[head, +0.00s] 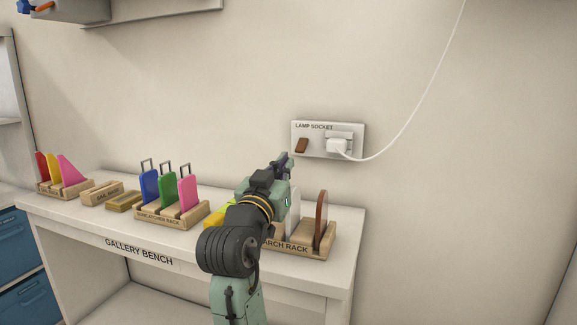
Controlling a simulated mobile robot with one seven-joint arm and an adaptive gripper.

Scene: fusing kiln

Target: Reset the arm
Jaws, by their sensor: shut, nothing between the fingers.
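My arm reaches up from the bottom middle of the head view. My gripper (285,163) is at its end, raised above the bench and in front of the wall. Its fingers look closed together, with nothing held. The tips are a little left of the lamp socket plate (316,145); whether they touch it cannot be told from this view. The plate carries a brown rocker switch (302,145) and a white plug (338,146) with a white cord (408,119) rising from it.
The gallery bench (75,220) bears the suncatcher rack (178,217) with blue, green and pink pieces. The arch rack (312,252) holds a white and a brown piece, partly hidden by my arm. Another rack (62,191) stands far left. A shelf (150,14) hangs above.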

